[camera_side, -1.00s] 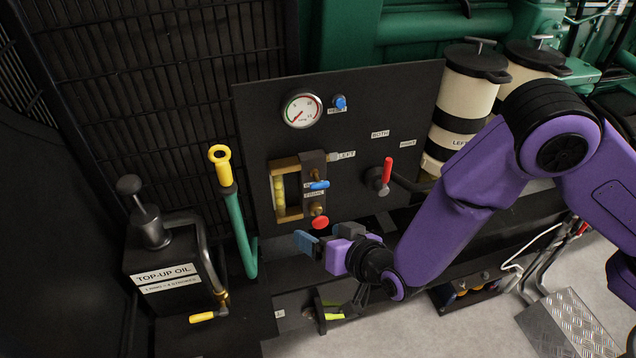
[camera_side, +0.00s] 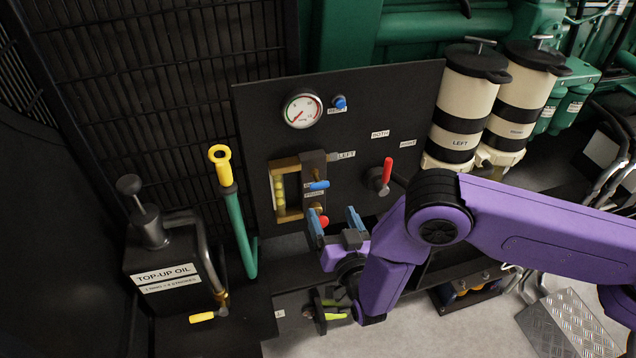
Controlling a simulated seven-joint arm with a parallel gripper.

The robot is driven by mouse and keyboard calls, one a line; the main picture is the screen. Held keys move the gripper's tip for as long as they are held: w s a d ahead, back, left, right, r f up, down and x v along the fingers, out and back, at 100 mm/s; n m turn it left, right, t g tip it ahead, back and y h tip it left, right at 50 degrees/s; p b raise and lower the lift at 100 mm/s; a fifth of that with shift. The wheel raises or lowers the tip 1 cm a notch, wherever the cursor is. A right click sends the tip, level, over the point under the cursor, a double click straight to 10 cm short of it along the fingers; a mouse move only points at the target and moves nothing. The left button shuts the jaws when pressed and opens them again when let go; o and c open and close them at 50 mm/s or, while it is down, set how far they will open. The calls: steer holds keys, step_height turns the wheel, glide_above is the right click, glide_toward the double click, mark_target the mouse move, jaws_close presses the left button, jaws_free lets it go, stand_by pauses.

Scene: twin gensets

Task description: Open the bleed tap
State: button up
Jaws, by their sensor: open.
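My gripper (camera_side: 336,221) is open and empty, pointing up at the lower part of the dark panel (camera_side: 345,115). Its left blue finger overlaps a small red knob (camera_side: 324,221) in the picture; I cannot tell whether they touch. Above it, a small blue-handled tap (camera_side: 318,185) sits on a brass fitting beside the sight glass (camera_side: 286,190), its handle lying roughly sideways. Small labels near these two are too small to read, so I cannot tell which is the bleed tap. A red lever (camera_side: 387,171) stands upright right of them, among labels reading LEFT, BOTH and one unclear.
A round gauge (camera_side: 302,109) and a blue button (camera_side: 339,101) are higher on the panel. Cream filter canisters (camera_side: 466,100) stand right. A yellow-topped green handle (camera_side: 236,215) and the top-up oil pump (camera_side: 165,262) stand left. A yellow-green handle (camera_side: 335,316) is below my gripper.

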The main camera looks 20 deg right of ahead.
mark_target(318, 182)
steer(key=w, duration=1.1)
steer(key=c, duration=0.9)
